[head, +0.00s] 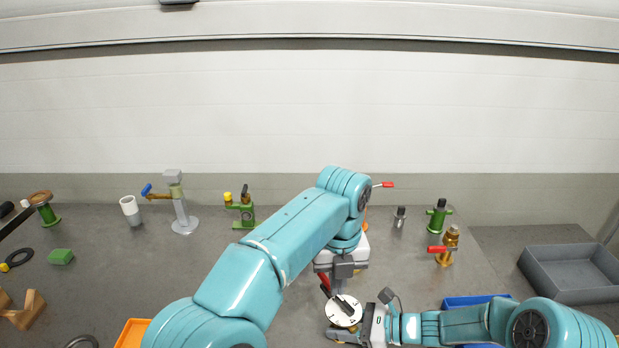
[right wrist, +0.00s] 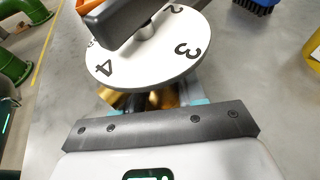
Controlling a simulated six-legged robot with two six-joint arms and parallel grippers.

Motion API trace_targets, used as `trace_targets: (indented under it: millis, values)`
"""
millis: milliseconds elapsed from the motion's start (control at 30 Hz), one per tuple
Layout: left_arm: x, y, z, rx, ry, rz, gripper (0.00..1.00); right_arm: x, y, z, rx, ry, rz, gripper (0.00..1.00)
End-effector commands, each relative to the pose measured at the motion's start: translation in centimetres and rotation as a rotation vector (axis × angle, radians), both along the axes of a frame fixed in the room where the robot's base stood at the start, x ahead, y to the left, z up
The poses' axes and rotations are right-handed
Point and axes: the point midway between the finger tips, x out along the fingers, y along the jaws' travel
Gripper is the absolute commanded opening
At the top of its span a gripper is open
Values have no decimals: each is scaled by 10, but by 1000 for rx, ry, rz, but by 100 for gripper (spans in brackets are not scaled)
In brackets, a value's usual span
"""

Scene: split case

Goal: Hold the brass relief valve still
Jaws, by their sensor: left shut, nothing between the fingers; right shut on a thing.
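The brass relief valve shows as a brass body (right wrist: 150,98) under a round white dial with black numbers (right wrist: 150,60). In the head view its dial (head: 342,312) sits at the front centre of the table. My right gripper (head: 354,334) comes in from the right and is shut on the brass body, below the dial. The dial and wrist hide most of the grip. My left gripper (head: 342,283) points down just above the dial, shut and empty. A dark bar (right wrist: 118,22) lies over the dial; whether anything touches it is unclear.
Another brass fitting with a red handle (head: 446,246) and a green valve (head: 439,216) stand at right. A blue bin (head: 470,300) is behind my right arm. A grey tray (head: 570,272) is far right.

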Motion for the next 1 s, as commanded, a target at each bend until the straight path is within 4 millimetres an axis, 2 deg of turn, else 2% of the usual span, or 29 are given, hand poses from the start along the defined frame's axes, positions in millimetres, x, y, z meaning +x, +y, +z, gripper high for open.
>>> trace_targets:
  millis: [100, 267, 700, 1000]
  values:
    - [-1, 1, 1, 4, -3, -76, 0, 0, 0, 1, 1, -1, 0, 1]
    - [-1, 1, -6, 5, -3, -95, 0, 0, 0, 1, 2, -2, 0, 1]
    - [-1, 1, -52, 6, -3, -91, 0, 0, 0, 1, 1, -1, 0, 1]
    - [-1, 1, -68, 6, -3, -92, 0, 0, 0, 1, 2, -2, 0, 1]
